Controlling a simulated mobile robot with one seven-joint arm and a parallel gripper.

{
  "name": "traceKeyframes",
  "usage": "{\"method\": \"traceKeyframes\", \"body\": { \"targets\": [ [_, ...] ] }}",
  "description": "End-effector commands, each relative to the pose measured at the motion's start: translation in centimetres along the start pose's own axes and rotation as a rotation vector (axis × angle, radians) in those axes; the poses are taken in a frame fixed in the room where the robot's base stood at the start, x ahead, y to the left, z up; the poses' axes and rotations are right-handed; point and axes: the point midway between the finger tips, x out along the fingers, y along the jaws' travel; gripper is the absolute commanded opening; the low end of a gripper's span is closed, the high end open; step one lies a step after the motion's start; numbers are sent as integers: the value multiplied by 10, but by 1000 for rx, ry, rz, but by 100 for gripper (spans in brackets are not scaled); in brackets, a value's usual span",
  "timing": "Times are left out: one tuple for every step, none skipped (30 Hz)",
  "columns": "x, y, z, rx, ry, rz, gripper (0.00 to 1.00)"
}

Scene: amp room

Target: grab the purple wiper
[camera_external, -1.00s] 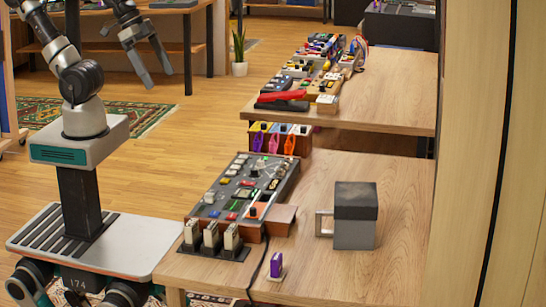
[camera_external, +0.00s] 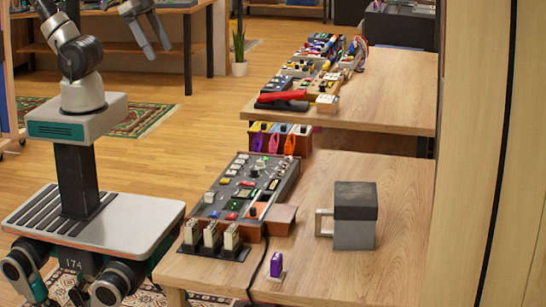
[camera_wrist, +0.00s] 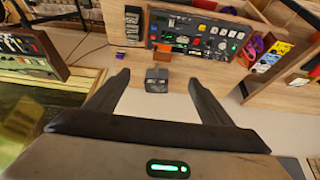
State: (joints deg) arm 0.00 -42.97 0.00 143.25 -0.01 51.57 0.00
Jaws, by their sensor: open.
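The purple wiper appears to be the small upright purple piece (camera_external: 276,265) on a pale base, near the front edge of the near table (camera_external: 330,276). My gripper (camera_external: 160,52) is at the upper left of the external view, far from the purple piece and off the table. Its two fingers are apart with nothing between them. In the wrist view the fingers (camera_wrist: 158,82) spread on either side of a distant grey box.
A grey box with a handle (camera_external: 355,230) stands right of the purple piece. A button console (camera_external: 245,187) and several upright switches (camera_external: 211,238) lie to the left. Floor between my base and the tables is clear.

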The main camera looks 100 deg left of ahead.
Motion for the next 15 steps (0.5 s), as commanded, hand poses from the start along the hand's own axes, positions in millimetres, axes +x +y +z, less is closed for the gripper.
{"method": "traceKeyframes", "body": {
  "targets": [
    [0, 0, 0, 0, 0, 0, 66],
    [0, 0, 0, 0, 0, 0, 61],
    [0, 0, 0, 0, 0, 0, 59],
    [0, 0, 0, 0, 0, 0, 59],
    [0, 0, 0, 0, 0, 0, 59],
    [0, 0, 0, 0, 0, 0, 59],
    [0, 0, 0, 0, 0, 0, 59],
    [0, 0, 0, 0, 0, 0, 59],
    [0, 0, 0, 0, 0, 0, 59],
    [0, 0, 0, -1, 0, 0, 59],
    [2, 0, 0, -6, -1, 1, 59],
    [6, 0, -1, -21, -2, 4, 59],
    [11, 0, -2, -40, -4, 7, 59],
    [18, 0, -4, -69, -8, 12, 59],
    [30, 0, -8, -122, -13, 20, 59]
  ]
}}
